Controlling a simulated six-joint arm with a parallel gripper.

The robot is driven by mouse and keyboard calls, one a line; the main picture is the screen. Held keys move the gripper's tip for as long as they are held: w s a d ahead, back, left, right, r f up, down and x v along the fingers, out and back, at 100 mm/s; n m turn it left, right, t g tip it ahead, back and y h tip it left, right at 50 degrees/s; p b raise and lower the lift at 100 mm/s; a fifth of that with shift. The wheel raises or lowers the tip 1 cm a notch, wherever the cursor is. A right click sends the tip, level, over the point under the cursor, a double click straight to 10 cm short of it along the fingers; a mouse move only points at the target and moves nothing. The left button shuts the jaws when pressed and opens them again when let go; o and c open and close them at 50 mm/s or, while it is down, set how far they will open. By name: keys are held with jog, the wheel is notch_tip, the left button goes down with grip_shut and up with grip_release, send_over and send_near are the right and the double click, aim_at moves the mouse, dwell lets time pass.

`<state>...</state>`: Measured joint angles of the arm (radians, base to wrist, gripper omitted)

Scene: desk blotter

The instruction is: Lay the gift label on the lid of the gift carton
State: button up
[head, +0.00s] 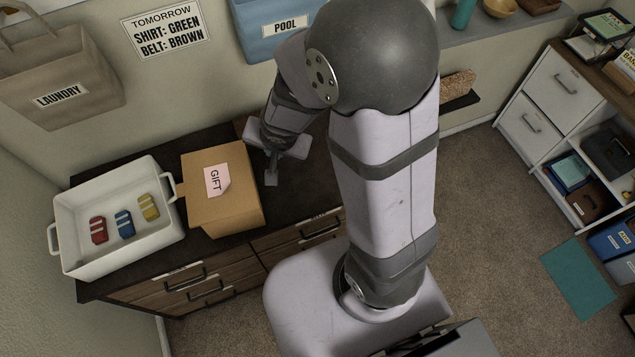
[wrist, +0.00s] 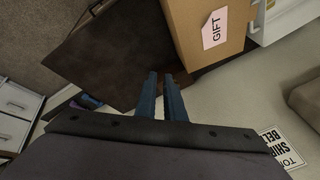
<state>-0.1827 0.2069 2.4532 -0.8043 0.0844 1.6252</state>
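The gift carton (head: 200,213) is a closed brown cardboard box on the dark dresser top. The gift label (head: 216,180), pale pink and marked GIFT, lies on its lid, near the middle and slightly turned. The carton (wrist: 182,22) and label (wrist: 214,28) also show at the top of the wrist view. My gripper (head: 271,180) is to the right of the carton, apart from the label. In the wrist view my gripper's two blue fingers (wrist: 162,80) show a narrow gap with nothing between them.
A white two-handled tray (head: 85,261) with red, blue and yellow toy cars stands left of the carton. Paper bags and a sign (head: 166,29) are on the wall behind. The dresser top (head: 285,200) is bare to the right of the carton.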

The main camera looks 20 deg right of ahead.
jog(key=s+d+r+n+g, duration=0.2)
jog(key=s+n, duration=0.1)
jog(key=s, duration=0.4)
jog(key=s+d+r+n+g, duration=0.2)
jog(key=s+d+n, duration=0.1)
jog(key=s, duration=0.4)
jog(key=shift+s+n+g, duration=0.35)
jog(key=shift+n+g, duration=0.05)
jog(key=shift+n, duration=0.3)
notch_tip(320, 180, down, 9)
jog(key=b, duration=0.9)
jog(key=shift+d, duration=0.1)
